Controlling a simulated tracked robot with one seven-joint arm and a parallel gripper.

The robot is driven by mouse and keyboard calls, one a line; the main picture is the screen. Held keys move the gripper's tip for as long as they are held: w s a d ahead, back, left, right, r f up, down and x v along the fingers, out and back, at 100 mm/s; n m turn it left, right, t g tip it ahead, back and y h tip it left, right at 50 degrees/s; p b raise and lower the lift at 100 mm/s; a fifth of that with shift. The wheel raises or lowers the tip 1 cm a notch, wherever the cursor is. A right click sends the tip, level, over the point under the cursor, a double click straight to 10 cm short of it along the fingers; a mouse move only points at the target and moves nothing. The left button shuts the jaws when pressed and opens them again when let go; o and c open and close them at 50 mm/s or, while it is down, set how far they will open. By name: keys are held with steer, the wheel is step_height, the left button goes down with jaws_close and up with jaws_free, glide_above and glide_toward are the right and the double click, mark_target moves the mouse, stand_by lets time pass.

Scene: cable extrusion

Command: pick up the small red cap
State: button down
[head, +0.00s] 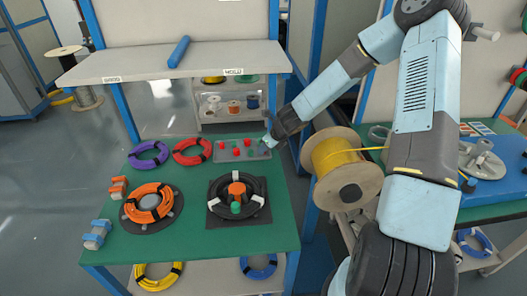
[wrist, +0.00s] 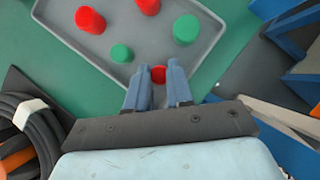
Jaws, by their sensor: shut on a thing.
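The small red cap (wrist: 158,74) is between the fingertips of my gripper (wrist: 157,80) in the wrist view, and the fingers are shut on it. The gripper is over the near edge of the grey tray (wrist: 60,40). I cannot tell whether the cap still touches the tray. In the head view my gripper (head: 266,143) is at the right end of the grey tray (head: 226,157), and the cap is hidden there.
The tray also holds larger red caps (wrist: 90,20), a tall green cap (wrist: 186,29) and a small green cap (wrist: 121,53). A black cable coil (head: 258,193) lies in front of the tray. A yellow cable spool (head: 335,162) stands right of the green table (head: 190,240).

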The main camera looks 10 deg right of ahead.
steer(key=shift+r, duration=0.75)
steer(key=s+d+r, duration=0.1)
steer(key=s+r, duration=1)
steer(key=s, duration=0.3)
steer(key=shift+r, duration=0.25)
steer(key=c, duration=1.6)
jaws_free()
steer(key=shift+c, duration=0.7)
